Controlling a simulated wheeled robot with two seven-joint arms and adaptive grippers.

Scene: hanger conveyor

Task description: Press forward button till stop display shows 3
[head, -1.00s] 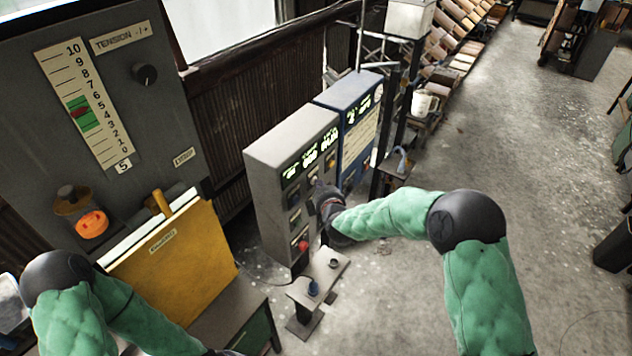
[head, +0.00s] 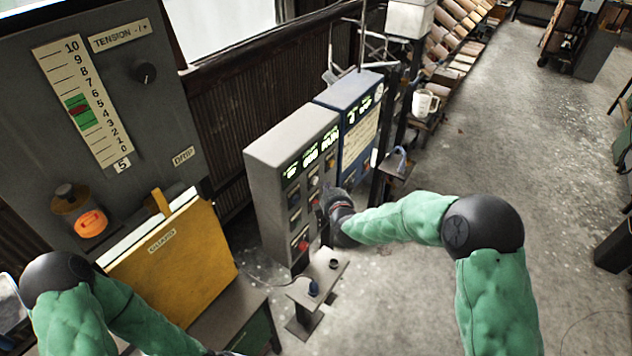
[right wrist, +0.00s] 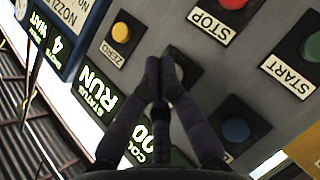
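The grey control cabinet (head: 268,172) has lit green displays on top and a column of buttons on its front. My right gripper (head: 328,197) is at its front right side. In the right wrist view its two fingers (right wrist: 163,70) are together, with nothing seen between them. They overlap a dark button (right wrist: 178,62) on the grey panel; I cannot tell whether they touch it. A display (right wrist: 90,92) reads STATUS RUN. A display on the blue cabinet (right wrist: 55,42) shows a 4. No stop display can be read clearly. My left gripper is out of view.
Around the fingertips are a yellow ZERO button (right wrist: 121,32), a green START button (right wrist: 313,46), a blue button (right wrist: 236,129) and a red STOP button. A small pedestal (head: 318,280) stands before the cabinet.

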